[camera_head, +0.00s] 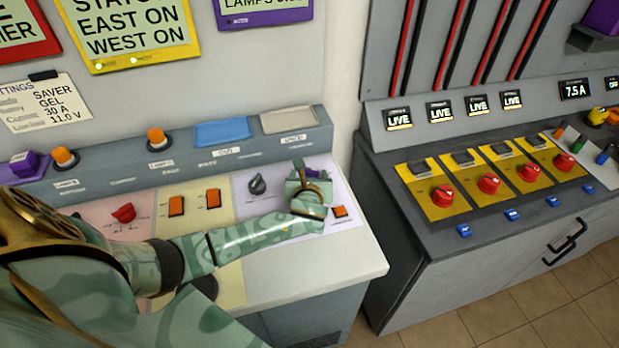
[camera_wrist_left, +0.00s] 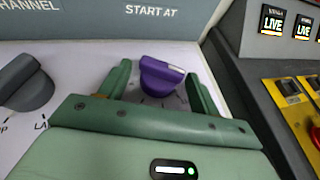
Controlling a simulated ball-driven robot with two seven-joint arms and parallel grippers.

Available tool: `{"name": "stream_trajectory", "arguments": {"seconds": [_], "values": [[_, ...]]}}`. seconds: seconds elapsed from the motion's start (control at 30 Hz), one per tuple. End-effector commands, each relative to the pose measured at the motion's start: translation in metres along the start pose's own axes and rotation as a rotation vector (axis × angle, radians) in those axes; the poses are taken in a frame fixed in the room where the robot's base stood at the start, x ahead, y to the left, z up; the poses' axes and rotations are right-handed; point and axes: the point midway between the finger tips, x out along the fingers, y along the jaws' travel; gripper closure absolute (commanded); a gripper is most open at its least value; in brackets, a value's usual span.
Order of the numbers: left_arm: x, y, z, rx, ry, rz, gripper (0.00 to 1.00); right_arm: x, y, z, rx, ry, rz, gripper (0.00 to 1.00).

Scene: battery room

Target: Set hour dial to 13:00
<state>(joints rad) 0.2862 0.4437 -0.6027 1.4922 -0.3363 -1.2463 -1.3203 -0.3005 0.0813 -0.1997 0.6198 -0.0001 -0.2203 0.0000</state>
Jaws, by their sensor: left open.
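The purple dial (camera_wrist_left: 160,78) sits on the white panel below the START AT label in the left wrist view, with a pale mark on its top. My left gripper (camera_wrist_left: 158,84) is open, with one green finger on each side of the dial. I cannot tell whether either finger touches it. In the head view my left gripper (camera_head: 308,182) is over the right part of the panel and mostly hides the dial. The scale marks around the dial are partly hidden and too small to read. My right gripper is not in view.
A dark grey knob (camera_head: 257,184) stands left of the gripper, and an orange switch (camera_head: 340,211) is to its right. A red knob (camera_head: 123,213) and orange rocker switches (camera_head: 176,206) lie farther left. A second console with red knobs (camera_head: 443,195) stands at the right.

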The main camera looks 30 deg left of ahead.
Motion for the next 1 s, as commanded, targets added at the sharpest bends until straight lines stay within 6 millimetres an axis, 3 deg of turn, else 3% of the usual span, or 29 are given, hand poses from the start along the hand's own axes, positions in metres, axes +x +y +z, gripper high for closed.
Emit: {"name": "stream_trajectory", "arguments": {"seconds": [0.2,0.33,0.67,1.0], "values": [[0.000,0.000,0.000,0.000,0.000,0.000,0.37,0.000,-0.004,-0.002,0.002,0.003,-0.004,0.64],[0.000,0.000,0.000,0.000,0.000,0.000,0.73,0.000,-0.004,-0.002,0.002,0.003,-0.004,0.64],[-0.001,-0.002,0.001,-0.015,0.001,0.031,0.74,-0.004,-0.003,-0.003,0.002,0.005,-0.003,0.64],[-0.001,-0.006,0.001,-0.092,0.003,0.217,0.74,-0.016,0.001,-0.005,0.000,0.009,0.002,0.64]]}}
